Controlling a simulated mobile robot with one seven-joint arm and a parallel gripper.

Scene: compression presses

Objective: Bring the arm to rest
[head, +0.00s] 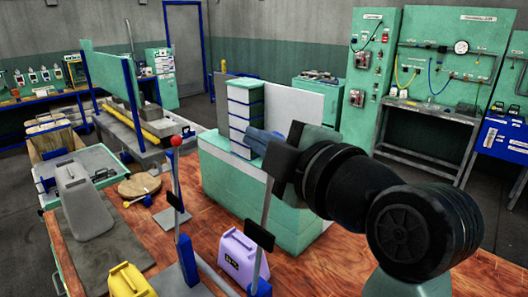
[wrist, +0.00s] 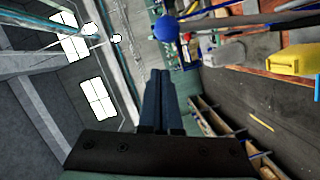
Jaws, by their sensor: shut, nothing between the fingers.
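My arm reaches in from the right of the head view and is raised above the wooden worktop (head: 310,262). My gripper (head: 258,138) points left, in front of a green and white stacked block (head: 243,100). Its two blue-grey fingers lie together with nothing between them. In the wrist view my gripper (wrist: 158,78) also shows shut, its fingers side by side. From these frames I cannot tell whether the fingers touch anything, but open air seems to surround them.
Upright levers stand on the worktop, one with a red knob (head: 176,141). A purple box (head: 243,262), a yellow box (head: 130,281) and a grey wedge-shaped block (head: 82,202) are nearby. A blue ball (wrist: 166,29) appears close to the fingertips in the wrist view.

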